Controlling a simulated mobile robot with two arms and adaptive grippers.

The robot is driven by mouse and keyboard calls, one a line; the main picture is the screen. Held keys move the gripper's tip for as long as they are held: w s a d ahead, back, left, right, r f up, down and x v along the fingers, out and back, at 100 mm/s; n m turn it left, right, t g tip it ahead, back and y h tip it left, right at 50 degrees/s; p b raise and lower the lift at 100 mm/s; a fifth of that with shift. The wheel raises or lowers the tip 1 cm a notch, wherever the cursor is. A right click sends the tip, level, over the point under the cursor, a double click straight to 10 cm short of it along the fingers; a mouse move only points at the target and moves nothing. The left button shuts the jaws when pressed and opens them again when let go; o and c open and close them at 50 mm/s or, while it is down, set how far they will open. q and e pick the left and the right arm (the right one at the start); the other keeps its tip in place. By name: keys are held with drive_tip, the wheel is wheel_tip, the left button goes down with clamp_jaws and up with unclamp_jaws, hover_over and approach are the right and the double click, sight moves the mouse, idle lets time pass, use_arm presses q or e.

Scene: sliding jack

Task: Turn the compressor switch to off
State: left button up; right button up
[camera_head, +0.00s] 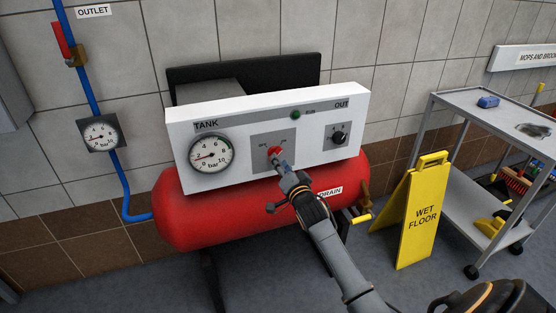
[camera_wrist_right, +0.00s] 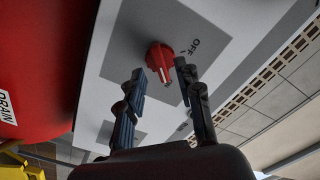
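The compressor switch is a red knob (camera_head: 274,151) on a grey plate in the middle of the white compressor panel (camera_head: 235,112). In the right wrist view the knob (camera_wrist_right: 160,57) has a white line pointing down between my fingers. In the head view the right gripper (camera_head: 279,161) is right at the knob. My left gripper is not in view.
The red tank (camera_head: 185,218) lies below the panel, which has a TANK gauge (camera_head: 211,153), a green lamp (camera_head: 295,114) and a black OUT knob (camera_head: 339,135). A yellow wet floor sign (camera_head: 421,215) and a grey cart (camera_head: 470,110) stand to the right.

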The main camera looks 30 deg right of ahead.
drive_tip(key=shift+x, duration=1.45)
clamp_jaws()
drive_tip(key=shift+n, duration=0.3)
drive_tip(key=shift+d+n+p, duration=0.2)
drive_tip(key=shift+n+p, duration=0.55)
drive_tip(key=shift+n, duration=7.85)
